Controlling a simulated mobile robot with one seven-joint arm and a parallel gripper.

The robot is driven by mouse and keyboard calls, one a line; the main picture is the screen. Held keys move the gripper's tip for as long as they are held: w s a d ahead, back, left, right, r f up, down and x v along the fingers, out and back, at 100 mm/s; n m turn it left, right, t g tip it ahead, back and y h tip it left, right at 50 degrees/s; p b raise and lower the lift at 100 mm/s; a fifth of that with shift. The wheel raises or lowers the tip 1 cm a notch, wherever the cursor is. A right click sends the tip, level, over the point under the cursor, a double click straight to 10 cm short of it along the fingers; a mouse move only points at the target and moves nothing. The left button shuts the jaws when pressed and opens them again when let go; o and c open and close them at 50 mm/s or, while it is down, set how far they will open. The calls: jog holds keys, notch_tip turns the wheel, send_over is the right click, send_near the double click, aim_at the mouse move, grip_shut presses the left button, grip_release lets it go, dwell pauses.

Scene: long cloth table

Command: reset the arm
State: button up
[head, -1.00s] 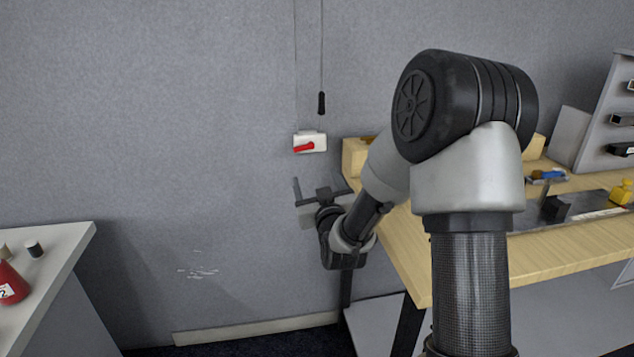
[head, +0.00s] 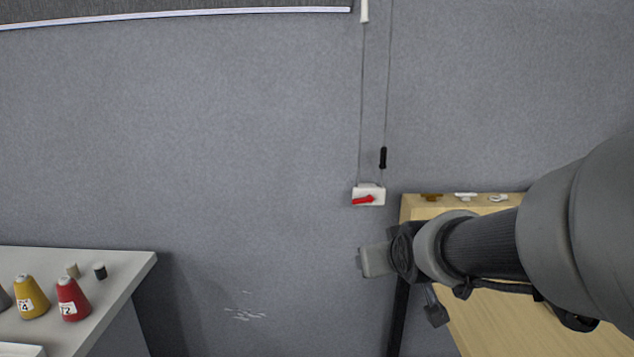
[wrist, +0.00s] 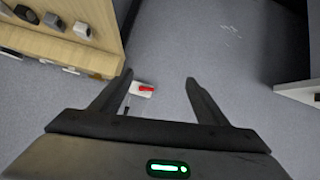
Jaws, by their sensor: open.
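My arm reaches in from the right edge of the head view, low in front of the wooden table (head: 520,325). Its end, my gripper (head: 376,262), points left, in the picture just below the wall switch. The fingers are hard to make out there. In the wrist view my gripper (wrist: 160,77) is open, its two dark fingers spread with nothing held between them. The white switch box with a red handle (head: 368,196) is on the grey wall. It also shows in the wrist view (wrist: 146,91), beyond the fingers and apart from them.
A light table (head: 130,262) at left holds a yellow cone (head: 30,299), a red cone (head: 72,299) and small caps. Small fittings (head: 465,196) line the wooden table's back edge. Two cords run up from the switch box.

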jog(key=s+m+g, duration=0.2)
jog(key=s+g, duration=0.3)
jog(key=s, duration=1.6)
notch_tip(320, 180, up, 23)
jog(key=s+p, duration=0.1)
jog(key=p, duration=2.2)
jog(key=shift+d+r, duration=0.15)
jog(key=shift+d, duration=0.1)
